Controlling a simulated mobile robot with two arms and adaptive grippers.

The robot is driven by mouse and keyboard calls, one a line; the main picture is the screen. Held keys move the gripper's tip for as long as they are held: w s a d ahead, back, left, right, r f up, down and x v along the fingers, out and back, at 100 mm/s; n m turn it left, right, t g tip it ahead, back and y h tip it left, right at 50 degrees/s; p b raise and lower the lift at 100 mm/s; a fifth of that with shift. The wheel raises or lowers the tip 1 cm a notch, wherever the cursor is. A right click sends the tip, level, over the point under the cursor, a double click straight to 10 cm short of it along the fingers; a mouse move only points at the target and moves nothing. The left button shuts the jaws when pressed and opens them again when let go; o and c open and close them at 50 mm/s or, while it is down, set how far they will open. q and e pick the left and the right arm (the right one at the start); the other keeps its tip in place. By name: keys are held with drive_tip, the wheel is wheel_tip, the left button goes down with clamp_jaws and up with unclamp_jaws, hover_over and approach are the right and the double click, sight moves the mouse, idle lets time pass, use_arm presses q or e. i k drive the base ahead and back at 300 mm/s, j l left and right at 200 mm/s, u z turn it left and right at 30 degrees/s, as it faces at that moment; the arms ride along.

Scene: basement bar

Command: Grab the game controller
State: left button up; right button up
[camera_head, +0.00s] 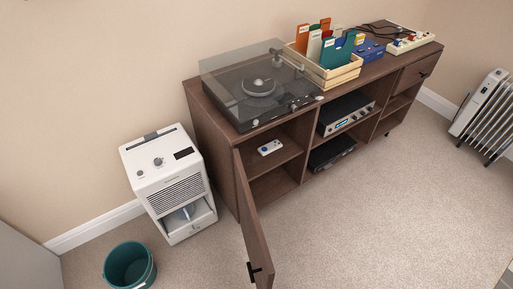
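A small white object with blue and dark buttons (270,147), which looks like the game controller, lies on the upper shelf of the cabinet's left compartment. It is small in the picture, so its details are hard to tell. The brown wooden cabinet (222,146) stands against the wall. Its left door (252,220) is swung open toward the camera, with a black handle near its outer edge. Neither of my grippers is in view.
On the cabinet top are a turntable (258,88) with a raised clear lid, a wooden record crate (342,76), a blue box (369,50) and a white device (410,42). A dehumidifier (165,165), teal bucket (128,268) and radiator (484,115) stand on the floor. Carpet (380,210) in front is clear.

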sight(264, 150)
drive_tip(key=i+l+u, duration=0.15)
drive_tip(key=l+u, duration=0.25)
drive_tip(key=l, duration=0.25)
drive_tip(key=l+u, duration=0.4)
drive_tip(key=l, duration=0.25)
drive_tip(key=l+u, duration=0.45)
drive_tip(key=l, duration=0.25)
drive_tip(key=k+l+u, duration=0.15)
drive_tip(key=l+u, duration=0.25)
drive_tip(key=l, duration=0.25)
